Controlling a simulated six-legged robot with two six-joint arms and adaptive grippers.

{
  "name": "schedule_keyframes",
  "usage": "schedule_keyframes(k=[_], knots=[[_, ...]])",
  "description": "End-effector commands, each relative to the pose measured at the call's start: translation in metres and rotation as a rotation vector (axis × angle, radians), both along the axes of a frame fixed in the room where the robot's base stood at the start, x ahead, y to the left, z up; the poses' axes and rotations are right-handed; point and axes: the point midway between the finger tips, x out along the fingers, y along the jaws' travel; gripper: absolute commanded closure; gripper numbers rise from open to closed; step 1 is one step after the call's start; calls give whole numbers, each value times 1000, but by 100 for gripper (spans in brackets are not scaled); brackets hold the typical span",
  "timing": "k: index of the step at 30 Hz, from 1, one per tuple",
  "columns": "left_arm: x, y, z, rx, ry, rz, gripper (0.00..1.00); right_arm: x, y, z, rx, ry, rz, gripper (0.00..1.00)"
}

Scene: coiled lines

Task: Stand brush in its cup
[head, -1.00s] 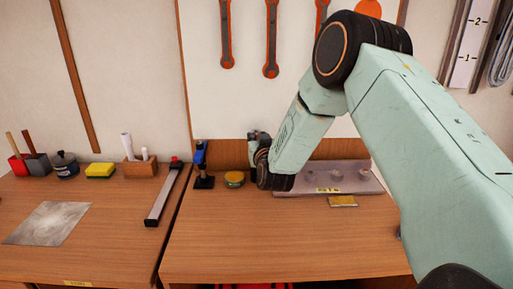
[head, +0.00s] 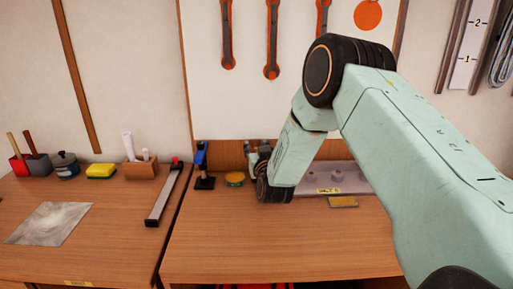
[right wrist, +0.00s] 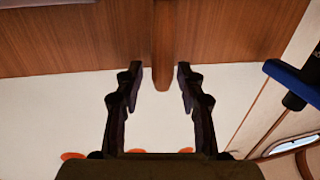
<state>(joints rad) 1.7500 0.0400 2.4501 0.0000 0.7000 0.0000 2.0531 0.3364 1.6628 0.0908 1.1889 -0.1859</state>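My right gripper (head: 258,146) is at the back of the right-hand bench, in front of the wooden backboard. In the right wrist view its two dark fingers (right wrist: 160,67) are apart. An upright wooden piece like a brush handle (right wrist: 163,45) shows between or beyond the fingertips, with clear gaps on both sides. I cannot tell its depth. No bristles show, and I cannot make out this piece in the head view. On the left bench, a red cup (head: 19,167) and a grey cup (head: 39,166) hold wooden handles. I cannot tell which cup is the brush's. My left gripper is out of view.
The right bench's front (head: 275,245) is clear.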

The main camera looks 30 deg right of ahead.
Motion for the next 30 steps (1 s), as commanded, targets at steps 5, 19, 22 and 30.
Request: schedule_keyframes(k=[5,19,22,30], knots=[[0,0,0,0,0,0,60,-1,0,0,0,0,0,62],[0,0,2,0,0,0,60,-61,25,1,1,4,0,62],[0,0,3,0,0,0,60,-77,31,2,1,3,1,62],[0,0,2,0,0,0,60,-107,43,3,0,1,0,62]])
